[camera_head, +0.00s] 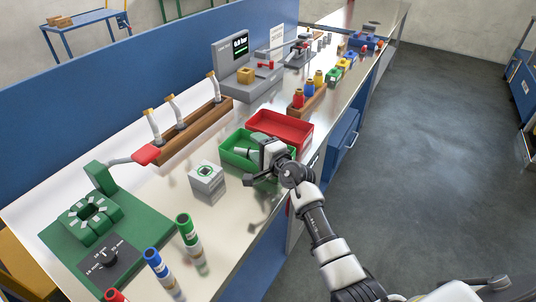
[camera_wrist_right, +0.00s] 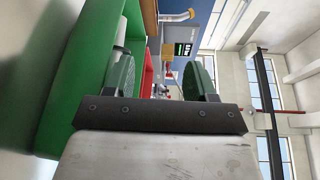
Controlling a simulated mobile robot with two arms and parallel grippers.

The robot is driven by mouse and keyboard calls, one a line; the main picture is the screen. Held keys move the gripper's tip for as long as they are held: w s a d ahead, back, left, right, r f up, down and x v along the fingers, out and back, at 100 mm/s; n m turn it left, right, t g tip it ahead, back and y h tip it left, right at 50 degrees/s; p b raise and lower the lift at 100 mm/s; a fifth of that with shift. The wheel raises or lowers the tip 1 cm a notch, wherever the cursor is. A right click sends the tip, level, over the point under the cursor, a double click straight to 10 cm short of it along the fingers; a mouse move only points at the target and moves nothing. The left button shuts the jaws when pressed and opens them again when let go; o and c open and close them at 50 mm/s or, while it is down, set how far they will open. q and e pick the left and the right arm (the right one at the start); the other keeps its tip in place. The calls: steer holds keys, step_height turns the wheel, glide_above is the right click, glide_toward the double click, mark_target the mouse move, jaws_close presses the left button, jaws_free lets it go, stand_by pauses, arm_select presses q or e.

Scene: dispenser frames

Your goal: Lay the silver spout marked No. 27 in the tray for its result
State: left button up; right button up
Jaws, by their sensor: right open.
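Three silver spouts with brownish tops stand tilted in a wooden rack: one at the near end (camera_head: 153,126), one in the middle (camera_head: 175,112), one at the far end (camera_head: 213,86). Their numbers are too small to read. A green tray (camera_head: 229,143) and a red tray (camera_head: 300,143) stand side by side near the bench's front edge. My right gripper (camera_head: 258,160) is at the green tray, covering part of it. A pale piece shows in the green tray; I cannot tell what it is. The right wrist view shows the jaws (camera_wrist_right: 160,75) open, nothing between them. My left gripper is not in view.
A grey block (camera_head: 206,183) stands beside the green tray. A green fixture (camera_head: 85,222) with a red-tipped arm, and green (camera_head: 187,230), blue (camera_head: 156,264) and red tubes are nearer. A gauge display (camera_head: 235,48) and bottles in a rack stand farther along the bench.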

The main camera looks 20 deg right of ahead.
steer(key=v, duration=0.9)
steer(key=shift+s+d+f, duration=0.3)
steer(key=shift+s+f, duration=0.1)
steer(key=shift+f, duration=0.05)
steer(key=shift+s+r, duration=0.5)
steer(key=shift+r, duration=0.05)
